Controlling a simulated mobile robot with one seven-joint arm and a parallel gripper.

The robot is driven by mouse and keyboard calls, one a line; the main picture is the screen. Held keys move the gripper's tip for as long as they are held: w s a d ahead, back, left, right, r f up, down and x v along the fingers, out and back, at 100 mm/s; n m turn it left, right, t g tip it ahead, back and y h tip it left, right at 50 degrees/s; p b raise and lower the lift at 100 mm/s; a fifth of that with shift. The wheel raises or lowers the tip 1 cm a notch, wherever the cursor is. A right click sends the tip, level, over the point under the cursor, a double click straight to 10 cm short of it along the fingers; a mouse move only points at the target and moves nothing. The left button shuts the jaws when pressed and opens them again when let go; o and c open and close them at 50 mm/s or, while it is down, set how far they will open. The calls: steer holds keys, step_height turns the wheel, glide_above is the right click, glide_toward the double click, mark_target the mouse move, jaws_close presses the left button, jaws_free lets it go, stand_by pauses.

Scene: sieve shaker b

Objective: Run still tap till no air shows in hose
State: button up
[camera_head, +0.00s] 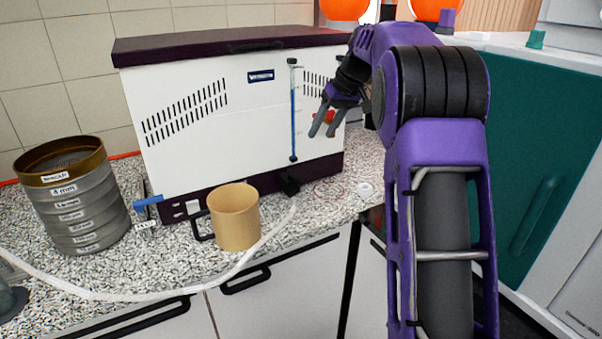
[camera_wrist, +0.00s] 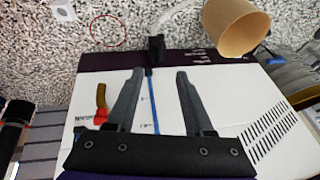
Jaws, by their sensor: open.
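The still is a white cabinet (camera_head: 215,125) with a dark lid and base, standing on the counter. A sight tube (camera_head: 293,110) with blue in it runs down its front. A black fitting (camera_head: 288,185) juts from the base below the tube; it shows in the wrist view (camera_wrist: 156,48). A blue lever (camera_head: 148,201) sits at the base's left corner. A pale hose (camera_head: 150,296) crosses the counter and ends near the black fitting; whether they join, or air is inside, I cannot tell. My gripper (camera_head: 323,124) is open and empty before the front, beside a red part (camera_wrist: 101,114).
A tan beaker (camera_head: 235,220) with a black handle stands before the still. A sieve stack (camera_head: 75,205) stands left. A red ring (camera_wrist: 108,31) and a small white item (camera_head: 365,189) lie on the counter at the right. The counter's front edge is close.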

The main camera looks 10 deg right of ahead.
mark_target(298, 177)
steer(key=x, duration=1.7)
jaws_close()
